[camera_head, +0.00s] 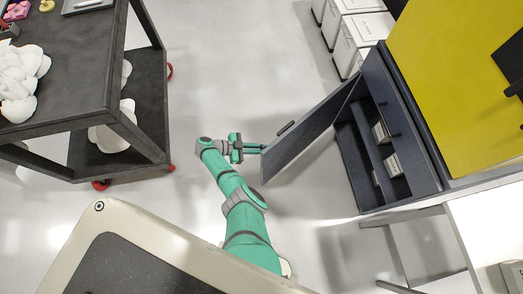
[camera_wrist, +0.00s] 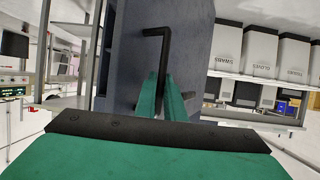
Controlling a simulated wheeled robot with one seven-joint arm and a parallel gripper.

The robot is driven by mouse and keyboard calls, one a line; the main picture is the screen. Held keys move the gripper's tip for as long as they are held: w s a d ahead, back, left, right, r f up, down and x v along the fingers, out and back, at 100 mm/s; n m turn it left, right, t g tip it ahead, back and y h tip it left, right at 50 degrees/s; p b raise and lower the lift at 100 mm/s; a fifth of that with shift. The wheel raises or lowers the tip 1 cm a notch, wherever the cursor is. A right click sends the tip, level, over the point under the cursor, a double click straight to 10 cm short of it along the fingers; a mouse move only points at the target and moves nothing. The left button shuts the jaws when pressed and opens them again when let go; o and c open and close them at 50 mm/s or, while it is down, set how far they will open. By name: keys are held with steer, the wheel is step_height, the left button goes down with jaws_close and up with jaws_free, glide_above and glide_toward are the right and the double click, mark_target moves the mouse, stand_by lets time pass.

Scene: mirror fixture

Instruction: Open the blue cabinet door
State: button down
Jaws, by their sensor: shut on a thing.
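The dark blue-grey cabinet (camera_head: 419,163) stands at the right in the head view. Its door (camera_head: 310,138) is swung well open and slants out to the left. Shelves and a few pale boxes (camera_head: 392,165) show inside. The black door handle (camera_wrist: 160,34) is in the upper middle of the wrist view, and it also shows near the door's outer edge in the head view (camera_head: 286,128). My green gripper (camera_head: 262,148) is at the door's outer side. In the wrist view its fingers (camera_wrist: 168,100) are closed around the lower part of the handle.
A black cart (camera_head: 70,88) with white bundles stands at the left. Several white bins (camera_head: 355,38) stand behind the door. A yellow panel (camera_head: 440,75) and a white table (camera_head: 490,225) are at the right. The floor between cart and door is clear.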

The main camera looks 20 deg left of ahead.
steer(key=shift+w+a, duration=0.2)
stand_by(0.4)
steer(key=c, duration=2.1)
jaws_free()
steer(key=v, duration=1)
steer(key=shift+s+a+r, duration=0.15)
steer(key=shift+a, duration=0.2)
